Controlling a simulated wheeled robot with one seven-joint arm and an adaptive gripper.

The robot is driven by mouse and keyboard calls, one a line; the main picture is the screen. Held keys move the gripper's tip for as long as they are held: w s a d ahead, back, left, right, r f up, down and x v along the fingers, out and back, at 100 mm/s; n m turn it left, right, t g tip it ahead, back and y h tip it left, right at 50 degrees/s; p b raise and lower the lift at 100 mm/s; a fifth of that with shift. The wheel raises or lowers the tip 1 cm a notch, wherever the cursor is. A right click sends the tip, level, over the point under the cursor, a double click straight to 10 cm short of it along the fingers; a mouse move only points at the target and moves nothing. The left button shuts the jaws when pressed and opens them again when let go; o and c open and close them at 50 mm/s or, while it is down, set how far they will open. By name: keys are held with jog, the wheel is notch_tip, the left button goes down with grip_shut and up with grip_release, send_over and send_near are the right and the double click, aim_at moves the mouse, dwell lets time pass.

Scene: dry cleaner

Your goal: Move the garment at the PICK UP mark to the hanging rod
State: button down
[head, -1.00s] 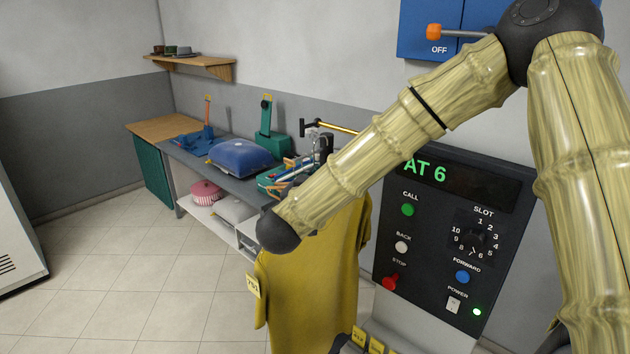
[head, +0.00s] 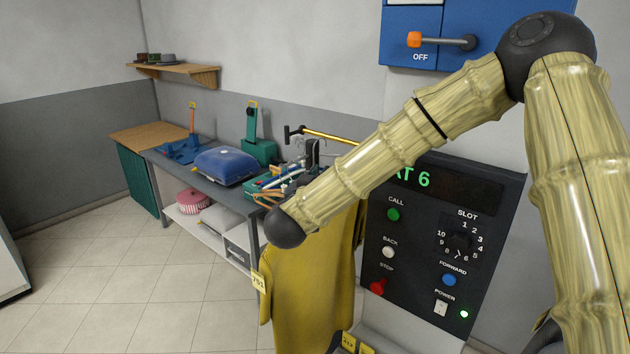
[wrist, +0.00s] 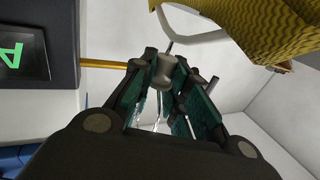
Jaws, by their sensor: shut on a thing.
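In the head view the gripper is mostly hidden behind my arm. A brass rod (head: 328,137) with a dark end stands near it; in the wrist view the rod (wrist: 103,64) lies left of the fingers. Contact cannot be told.
A dark control panel (head: 485,215) reading "AT 6" stands right of the garment. A blue switch box (head: 400,50) is above. The tiled floor (head: 130,295) at left is clear.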

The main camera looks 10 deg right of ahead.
jog(key=shift+w+d+p, duration=0.15)
jog(key=shift+w+d, duration=1)
jog(key=shift+d, duration=0.3)
jog(key=shift+w+d+p, duration=0.15)
jog(key=shift+w+d, duration=0.95)
jog(key=shift+d, duration=0.3)
jog(key=shift+w+d, duration=0.3)
jog(key=shift+d, duration=0.15)
jog(key=shift+w+d, duration=0.8)
jog(key=shift+d, duration=0.25)
jog(key=shift+w+d, duration=0.8)
jog(key=shift+d, duration=0.2)
jog(key=shift+f, duration=0.2)
jog(key=shift+f+b, duration=1)
jog(key=shift+f, duration=0.35)
jog(key=shift+f, duration=0.2)
